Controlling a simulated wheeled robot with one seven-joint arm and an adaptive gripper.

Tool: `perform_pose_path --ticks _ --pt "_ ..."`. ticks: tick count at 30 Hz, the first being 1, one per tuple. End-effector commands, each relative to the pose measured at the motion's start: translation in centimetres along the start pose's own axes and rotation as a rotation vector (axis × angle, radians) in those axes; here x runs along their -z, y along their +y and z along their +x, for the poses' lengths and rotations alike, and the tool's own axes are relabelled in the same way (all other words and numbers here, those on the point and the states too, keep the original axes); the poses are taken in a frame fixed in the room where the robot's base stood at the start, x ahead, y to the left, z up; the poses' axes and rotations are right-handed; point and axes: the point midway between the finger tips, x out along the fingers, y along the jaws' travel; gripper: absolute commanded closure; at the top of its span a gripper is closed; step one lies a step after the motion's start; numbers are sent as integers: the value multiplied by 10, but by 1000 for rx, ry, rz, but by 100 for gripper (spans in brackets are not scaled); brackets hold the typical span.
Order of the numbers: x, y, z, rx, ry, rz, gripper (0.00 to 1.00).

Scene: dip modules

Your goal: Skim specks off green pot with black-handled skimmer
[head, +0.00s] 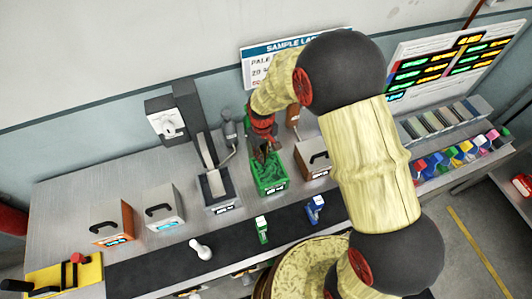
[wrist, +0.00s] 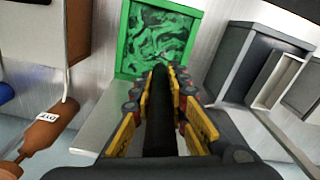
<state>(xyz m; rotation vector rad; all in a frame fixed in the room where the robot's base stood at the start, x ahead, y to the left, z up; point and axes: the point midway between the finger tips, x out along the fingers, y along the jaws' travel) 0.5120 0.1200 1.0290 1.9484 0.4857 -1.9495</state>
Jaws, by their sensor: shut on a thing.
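The green pot (head: 269,186) stands on the grey bench near the middle of the head view. In the wrist view the green pot (wrist: 125,45) is straight ahead, with marbled dark and light green contents; I cannot pick out single specks. My gripper (wrist: 163,95) is shut on the black handle (wrist: 158,125) of the skimmer, which points toward the pot. The skimmer's head is not clear, and I cannot tell whether it touches the contents. In the head view my gripper (head: 263,142) is just above the pot's back side.
A grey dispenser with a tray (head: 216,188) stands left of the pot. A brown-sided box (head: 312,160) stands close on its right. A brown bottle (wrist: 45,130) lies at lower left in the wrist view. A dark strip (head: 170,262) with small items runs along the front.

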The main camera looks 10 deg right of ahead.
Motion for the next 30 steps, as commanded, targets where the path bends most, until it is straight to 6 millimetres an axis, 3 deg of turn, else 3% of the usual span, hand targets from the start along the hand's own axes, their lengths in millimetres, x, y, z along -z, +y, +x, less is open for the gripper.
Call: perform_pose_path --ticks 10,30 --pt "-2 -1 -1 0 0 0 100" --pt "-36 -11 -1 0 2 0 100"
